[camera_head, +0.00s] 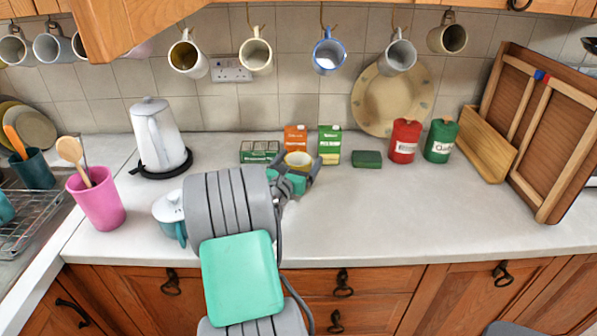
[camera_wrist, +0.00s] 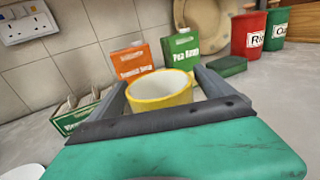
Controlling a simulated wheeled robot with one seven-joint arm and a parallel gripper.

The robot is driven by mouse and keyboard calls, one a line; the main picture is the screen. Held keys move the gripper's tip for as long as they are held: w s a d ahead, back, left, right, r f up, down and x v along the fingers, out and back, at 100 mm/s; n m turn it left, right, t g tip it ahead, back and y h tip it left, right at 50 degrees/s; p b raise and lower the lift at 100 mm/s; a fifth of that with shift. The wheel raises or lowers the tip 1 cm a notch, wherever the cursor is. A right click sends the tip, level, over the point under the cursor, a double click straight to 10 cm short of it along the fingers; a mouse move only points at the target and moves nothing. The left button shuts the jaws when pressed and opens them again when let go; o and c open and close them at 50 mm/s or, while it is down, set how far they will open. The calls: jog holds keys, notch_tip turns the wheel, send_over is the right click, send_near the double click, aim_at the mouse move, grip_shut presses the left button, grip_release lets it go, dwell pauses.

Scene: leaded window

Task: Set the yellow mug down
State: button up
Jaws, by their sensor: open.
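The yellow mug (camera_head: 298,159) stands upright on the counter near the wall, in front of the orange and green cartons. It also shows in the wrist view (camera_wrist: 160,93), with a yellow outside and a pale inside. My gripper (camera_head: 301,168) is open, with one finger on each side of the mug. In the wrist view my gripper (camera_wrist: 162,92) has its left finger close to the mug's left side and its right finger a little off the right side. The mug's lower part is hidden behind my gripper's palm, so I cannot see its base on the counter.
An orange carton (camera_head: 296,138) and a green carton (camera_head: 330,144) stand just behind the mug. A green box (camera_head: 259,151) is at its left. A dark green block (camera_head: 367,159) and red canister (camera_head: 404,141) are to the right. The counter's front right (camera_head: 430,215) is clear.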

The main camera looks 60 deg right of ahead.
jog(key=shift+c, duration=0.2)
jog(key=c, duration=1.9)
jog(key=shift+r, duration=0.15)
jog(key=shift+c, duration=0.2)
